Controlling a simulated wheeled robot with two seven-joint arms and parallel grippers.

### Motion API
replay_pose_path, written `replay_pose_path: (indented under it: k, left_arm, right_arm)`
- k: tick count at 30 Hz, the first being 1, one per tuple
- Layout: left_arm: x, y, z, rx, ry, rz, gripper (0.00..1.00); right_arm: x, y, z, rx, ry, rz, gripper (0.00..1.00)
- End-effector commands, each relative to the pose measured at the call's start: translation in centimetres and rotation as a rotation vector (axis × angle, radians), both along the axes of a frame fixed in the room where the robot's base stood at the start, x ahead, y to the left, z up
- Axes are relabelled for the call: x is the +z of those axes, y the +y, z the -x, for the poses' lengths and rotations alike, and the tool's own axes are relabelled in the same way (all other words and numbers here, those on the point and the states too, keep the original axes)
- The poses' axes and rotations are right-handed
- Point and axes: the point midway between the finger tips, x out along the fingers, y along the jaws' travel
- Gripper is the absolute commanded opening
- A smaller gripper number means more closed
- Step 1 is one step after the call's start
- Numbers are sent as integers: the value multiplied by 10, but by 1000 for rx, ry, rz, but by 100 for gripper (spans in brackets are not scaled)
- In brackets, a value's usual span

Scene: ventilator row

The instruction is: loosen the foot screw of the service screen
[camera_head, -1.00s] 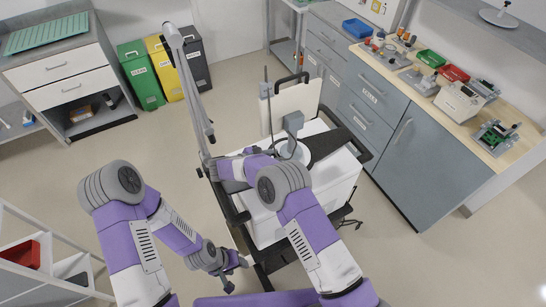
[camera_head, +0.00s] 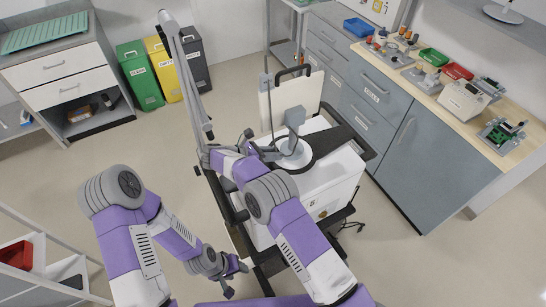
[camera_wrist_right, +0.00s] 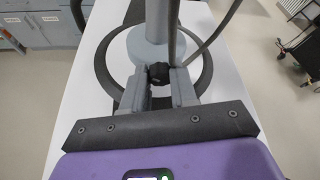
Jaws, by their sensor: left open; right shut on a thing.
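The service screen's foot shows in the head view as a grey post (camera_head: 293,128) on a round pale base (camera_head: 290,156) inside a dark ring, on top of a white cart. In the right wrist view the post (camera_wrist_right: 156,22) rises from the round base (camera_wrist_right: 128,46). The black foot screw (camera_wrist_right: 158,72) sits low at the front of the post. My right gripper (camera_wrist_right: 159,80) is shut on the screw, one grey finger on each side. In the head view the screw cannot be made out. My left gripper (camera_head: 236,268) is open and empty, low beside the cart.
The white cart (camera_head: 325,178) has dark rails and trays around it. A cream panel (camera_head: 285,100) stands behind the post. A grey jointed pole (camera_head: 188,80) rises left of the cart. A wooden-topped workbench (camera_head: 490,140) stands at the right.

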Motion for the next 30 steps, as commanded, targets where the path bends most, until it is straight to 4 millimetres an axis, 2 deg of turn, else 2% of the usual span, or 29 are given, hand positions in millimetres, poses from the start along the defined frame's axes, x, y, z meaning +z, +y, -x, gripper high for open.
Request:
replay_pose_path:
  k: [9,26,27,30]
  left_arm:
    - [-15,0,0,0,0,0,51]
    - [-17,0,0,0,0,0,51]
    - [-17,0,0,0,0,0,51]
    - [-17,0,0,0,0,0,51]
  right_arm:
    - [-1,1,-2,1,137,61,0]
    - [1,1,-2,1,175,77,0]
    - [1,1,-2,2,175,78,29]
    - [1,1,-2,1,175,77,44]
